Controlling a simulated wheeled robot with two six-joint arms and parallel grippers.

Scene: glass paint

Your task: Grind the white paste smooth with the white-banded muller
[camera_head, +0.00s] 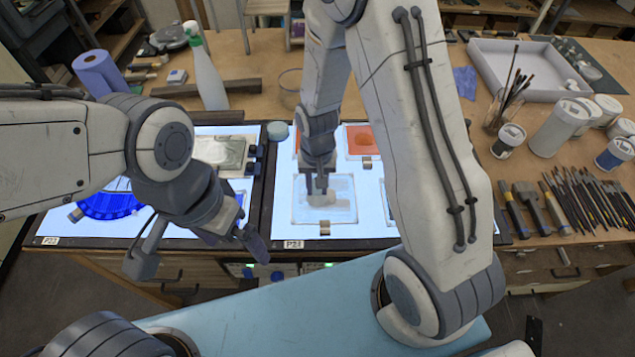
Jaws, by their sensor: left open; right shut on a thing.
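My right gripper (318,188) reaches down from the top over the right light panel. It is shut on a small pale muller (322,201), which stands upright and is partly hidden by the fingers. The muller's band cannot be made out. Its foot appears to rest on a square glass slab (345,214), in a pale whitish-grey smear of paste (344,186). My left gripper (198,256) is open and empty at the front edge of the left light panel, with its fingers spread wide, well apart from the slab.
An orange-red slab (366,139) and a green-white slab (228,151) lie at the back of the panels. A blue round piece (103,206) lies at left. Brushes (590,195), jars (560,128) and a white tray (515,72) fill the right side. A spray bottle (206,75) stands behind.

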